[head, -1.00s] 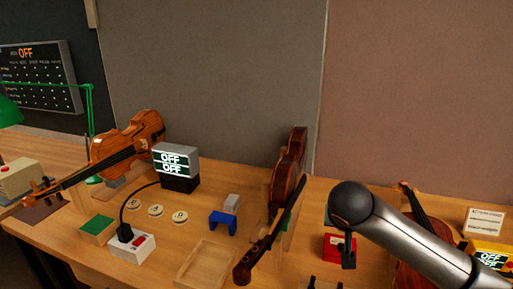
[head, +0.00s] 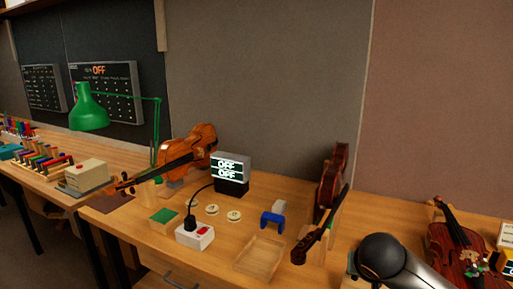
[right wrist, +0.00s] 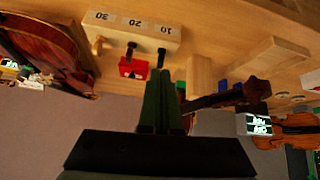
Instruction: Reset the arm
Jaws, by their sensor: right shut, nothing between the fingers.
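My right arm (head: 395,265) shows at the bottom right of the head view, with its dark rounded joint over the bench's front area. Its gripper cannot be made out there. In the right wrist view my right gripper (right wrist: 163,88) has its two dark green fingers together, with nothing held. Beyond the fingertips are a red block (right wrist: 133,68) and a wooden block marked 30, 20, 10 (right wrist: 131,30). The fingers look apart from both, though the gap is hard to judge. My left gripper is in neither view.
An upright violin (head: 331,180) stands left of my arm, and another violin (head: 458,245) lies right of it. A wooden tray (head: 283,258), a blue piece (head: 272,219) and a power switch box (head: 195,236) lie on the bench. A green lamp (head: 90,112) stands further left.

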